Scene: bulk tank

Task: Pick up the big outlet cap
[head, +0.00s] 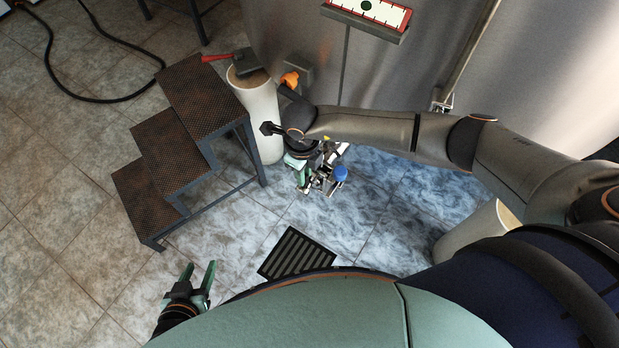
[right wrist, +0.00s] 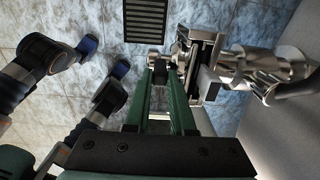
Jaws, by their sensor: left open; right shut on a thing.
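My right gripper (head: 303,178) is at the steel outlet fittings (head: 325,183) low in front of the tank. In the right wrist view its green fingers (right wrist: 161,76) are shut on a small dark part, which I take for the grip of the big outlet cap. A round steel piece (right wrist: 155,58) shows just past the fingertips, beside the steel outlet fittings (right wrist: 204,62). The fingers hide much of the held part, and I cannot tell whether it is apart from the outlet. My left gripper (head: 202,271) is open and empty, low over the floor at the lower left.
A blue round knob (head: 340,173) is on the fittings. A white stand (head: 260,110) and a dark three-step stair (head: 186,135) are at left. A floor drain grate (head: 295,254) lies below; it also shows in the right wrist view (right wrist: 146,20). The tank wall (head: 300,45) stands behind.

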